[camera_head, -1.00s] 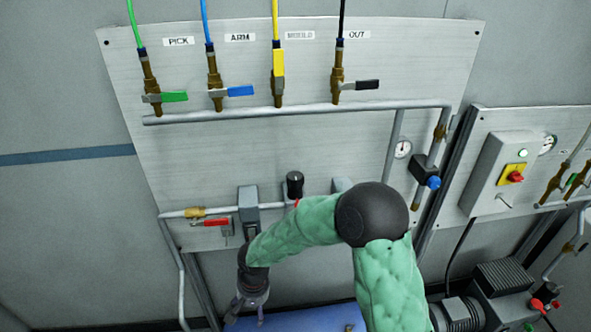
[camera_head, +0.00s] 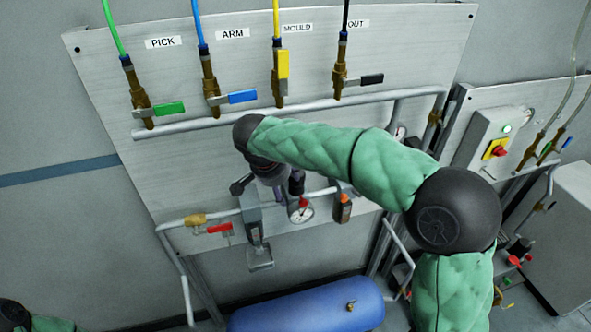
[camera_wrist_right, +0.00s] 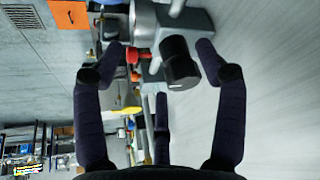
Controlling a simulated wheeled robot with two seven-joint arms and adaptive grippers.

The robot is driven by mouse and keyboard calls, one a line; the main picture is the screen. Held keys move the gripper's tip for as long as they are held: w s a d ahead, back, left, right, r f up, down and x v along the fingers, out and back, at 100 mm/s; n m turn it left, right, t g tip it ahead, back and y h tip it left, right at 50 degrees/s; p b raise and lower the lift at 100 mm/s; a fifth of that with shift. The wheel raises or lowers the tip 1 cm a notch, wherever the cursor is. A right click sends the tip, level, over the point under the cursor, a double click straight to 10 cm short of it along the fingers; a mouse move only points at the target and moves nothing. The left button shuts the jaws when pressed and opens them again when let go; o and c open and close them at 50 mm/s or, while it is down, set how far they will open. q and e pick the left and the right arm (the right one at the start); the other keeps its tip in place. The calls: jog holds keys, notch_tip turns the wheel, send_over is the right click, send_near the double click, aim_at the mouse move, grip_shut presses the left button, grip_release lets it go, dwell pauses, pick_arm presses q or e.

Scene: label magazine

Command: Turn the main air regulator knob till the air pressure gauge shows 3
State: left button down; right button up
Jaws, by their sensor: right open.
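The black regulator knob (camera_wrist_right: 180,64) sits between and a little beyond my fingertips in the right wrist view, nearer the right finger. In the head view the knob (camera_head: 297,184) shows partly behind my right gripper (camera_head: 283,181). That gripper is open around the knob's end, and I cannot tell whether it touches. A round white pressure gauge (camera_head: 301,212) is on the pipe just below the knob; its reading is too small to make out. My left gripper is out of view.
A red-handled valve (camera_head: 219,229) and a grey filter unit (camera_head: 253,222) are left of the gauge. An orange and black fitting (camera_head: 343,209) is to its right. A blue tank (camera_head: 300,310) lies below. Coloured valves, including a green one (camera_head: 168,108), line the top.

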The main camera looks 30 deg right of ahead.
aim_at(302, 175)
jog(key=w+d, duration=0.1)
jog(key=d, duration=0.1)
jog(key=w+d, duration=0.1)
jog(key=d, duration=0.1)
jog(key=w+d, duration=0.1)
jog(key=d, duration=0.1)
jog(key=shift+w, duration=0.35)
jog(key=shift+w+d+f, duration=0.15)
jog(key=shift+d+f, duration=0.1)
jog(key=shift+f, duration=0.3)
jog(key=shift+c, duration=0.3)
jog(key=shift+r, duration=0.15)
jog(key=c, duration=1)
jog(key=shift+c, duration=0.2)
